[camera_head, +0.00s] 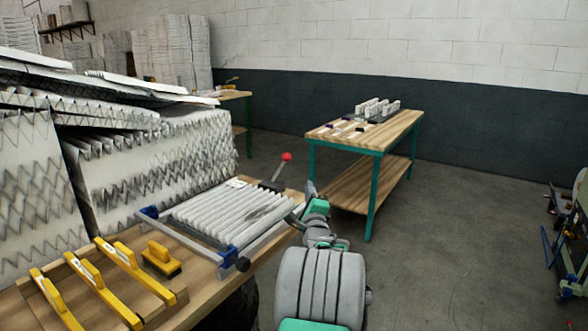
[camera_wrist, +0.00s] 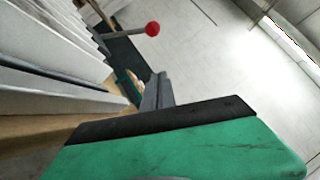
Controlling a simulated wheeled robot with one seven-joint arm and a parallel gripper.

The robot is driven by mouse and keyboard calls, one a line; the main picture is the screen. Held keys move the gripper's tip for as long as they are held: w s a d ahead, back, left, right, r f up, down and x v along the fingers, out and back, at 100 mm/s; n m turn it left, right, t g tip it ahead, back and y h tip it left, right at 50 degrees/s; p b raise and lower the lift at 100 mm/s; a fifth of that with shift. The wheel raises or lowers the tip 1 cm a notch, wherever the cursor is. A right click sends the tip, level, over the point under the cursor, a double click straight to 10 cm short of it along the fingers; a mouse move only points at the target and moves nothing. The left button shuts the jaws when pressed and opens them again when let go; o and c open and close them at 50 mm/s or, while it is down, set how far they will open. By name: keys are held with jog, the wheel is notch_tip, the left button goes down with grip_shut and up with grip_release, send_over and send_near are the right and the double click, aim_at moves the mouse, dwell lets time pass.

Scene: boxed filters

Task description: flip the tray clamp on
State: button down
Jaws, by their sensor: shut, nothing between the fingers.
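The clamp lever, a rod with a red ball knob (camera_head: 286,157), stands tilted up from a dark base at the far right corner of the bench. In the wrist view the red knob (camera_wrist: 152,29) shows at the upper middle, beyond my fingers. The tray (camera_head: 196,238) holds a row of white pleated filters (camera_head: 230,212) and has blue corner pieces. My gripper (camera_head: 309,188) is at the right edge of the bench, beside the tray and nearer to me than the lever. Its fingers (camera_wrist: 156,90) are shut, empty and apart from the knob.
Yellow-handled tools (camera_head: 122,252) and a yellow brush (camera_head: 160,258) lie on the near left of the bench. Stacked pleated filters (camera_head: 150,165) rise behind the tray at left. A second table (camera_head: 375,135) stands beyond. The floor (camera_head: 450,240) at right is largely clear.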

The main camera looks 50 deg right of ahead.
aim_at(280, 168)
jog(key=shift+w, duration=0.1)
jog(key=w+d+r+p, duration=0.1)
jog(key=w+d+r, duration=0.3)
jog(key=w, duration=0.5)
jog(key=shift+w+d, duration=0.25)
jog(key=shift+d, duration=0.3)
